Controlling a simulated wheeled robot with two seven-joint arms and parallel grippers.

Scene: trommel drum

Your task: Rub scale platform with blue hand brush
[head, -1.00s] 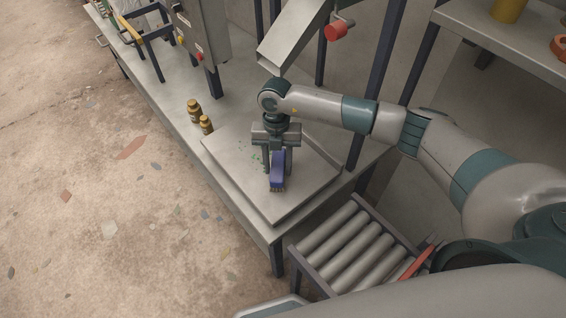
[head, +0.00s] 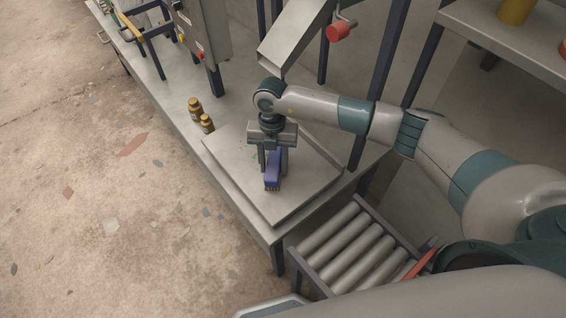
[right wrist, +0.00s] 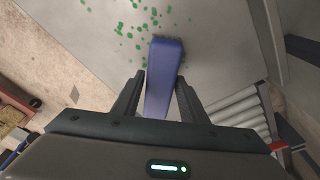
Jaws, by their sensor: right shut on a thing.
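The scale platform (head: 307,166) is a flat grey plate on the bench. My right gripper (head: 272,165) is over the platform and shut on the blue hand brush (head: 273,172), its bristles pointing down at the plate. I cannot tell from the head view how firmly the bristles touch. In the right wrist view the brush (right wrist: 164,75) lies between the two fingers, and scattered green specks (right wrist: 135,20) lie on the platform (right wrist: 215,40) around its far end. In the head view the gripper hides most of the specks. My left gripper is not in view.
Two small brown-gold bottles (head: 196,108) stand on the bench just left of the platform. A grey control box (head: 203,40) and a sloping metal chute (head: 293,40) stand behind. A roller conveyor (head: 350,245) lies in front on the right. The platform's right half is clear.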

